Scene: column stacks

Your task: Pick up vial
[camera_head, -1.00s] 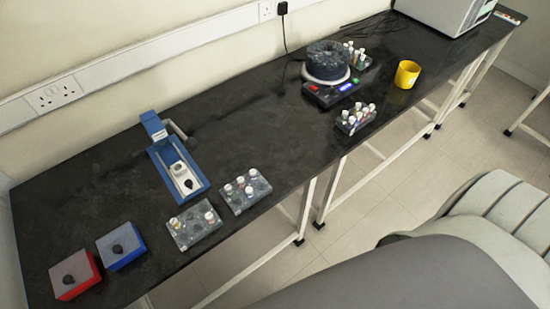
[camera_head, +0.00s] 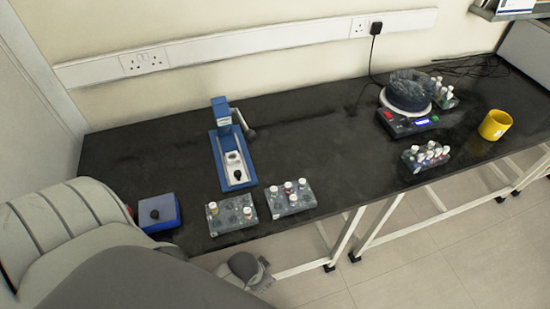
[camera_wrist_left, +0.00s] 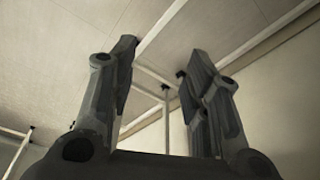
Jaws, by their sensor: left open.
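Small capped vials stand in several racks on the black bench. One rack (camera_head: 232,214) at the front left holds a few vials, and a second rack (camera_head: 290,198) stands just right of it. A third rack (camera_head: 424,157) with several vials is further right, and a fourth (camera_head: 444,97) is behind it by the scale. My left gripper (camera_head: 248,272) is in front of the bench edge, below the first rack and apart from it. In the left wrist view it (camera_wrist_left: 164,62) is open and empty, with only floor, wall and bench legs beyond. My right gripper is not in view.
A blue device (camera_head: 232,160) stands behind the racks. The bench middle (camera_head: 330,140) is clear.

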